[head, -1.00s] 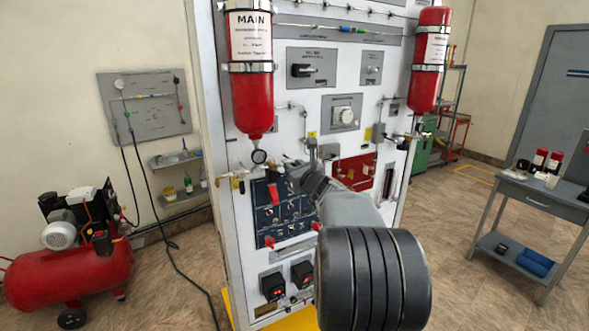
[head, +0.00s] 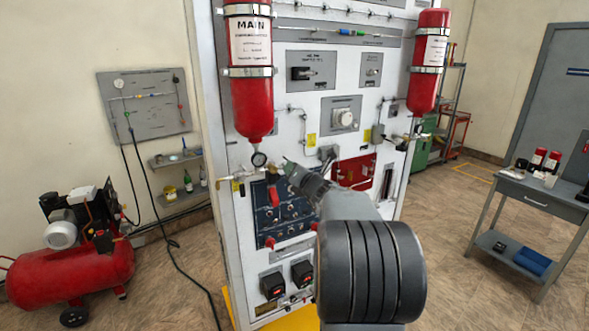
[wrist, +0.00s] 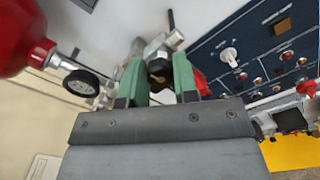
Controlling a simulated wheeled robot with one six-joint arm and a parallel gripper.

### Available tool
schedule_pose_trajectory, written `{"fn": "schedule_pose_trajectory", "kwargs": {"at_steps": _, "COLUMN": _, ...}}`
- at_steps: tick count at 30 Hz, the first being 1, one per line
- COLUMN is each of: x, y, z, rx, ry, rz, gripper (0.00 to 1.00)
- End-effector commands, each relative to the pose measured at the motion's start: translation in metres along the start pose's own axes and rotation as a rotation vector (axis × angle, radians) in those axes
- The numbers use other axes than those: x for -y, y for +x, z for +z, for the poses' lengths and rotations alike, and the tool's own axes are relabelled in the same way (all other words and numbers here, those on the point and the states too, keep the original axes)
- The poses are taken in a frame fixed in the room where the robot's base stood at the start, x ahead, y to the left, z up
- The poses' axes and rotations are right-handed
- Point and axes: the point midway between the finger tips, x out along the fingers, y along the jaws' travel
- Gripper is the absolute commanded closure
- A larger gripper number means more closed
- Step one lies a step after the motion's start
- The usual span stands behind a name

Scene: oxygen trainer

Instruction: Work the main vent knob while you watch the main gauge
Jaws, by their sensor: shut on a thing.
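The main gauge (head: 259,159) is a small round dial with a dark rim, just under the red MAIN cylinder (head: 252,105) in the head view. In the wrist view the gauge (wrist: 82,84) is at the left, seen at a slant; its reading is too small to tell. My gripper (head: 287,165) is at the panel, right of the gauge. The fingers partly hide the knob, and the arm hides part of the panel.
A red-handled valve (head: 274,195) hangs just below my gripper. The blue switch panel (head: 283,222) lies beneath it and shows at right in the wrist view. A second red cylinder (head: 428,65) is at upper right. A red compressor (head: 70,270) and a grey table (head: 545,195) stand apart.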

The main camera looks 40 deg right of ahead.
Motion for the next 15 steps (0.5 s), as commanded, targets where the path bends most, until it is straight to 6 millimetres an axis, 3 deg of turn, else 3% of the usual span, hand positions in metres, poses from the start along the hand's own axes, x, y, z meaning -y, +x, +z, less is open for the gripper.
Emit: {"fn": "schedule_pose_trajectory", "kwargs": {"at_steps": 15, "x": 0.0001, "y": 0.0, "z": 0.001, "rx": 0.002, "ry": 0.169, "rz": 0.001, "gripper": 0.96}}
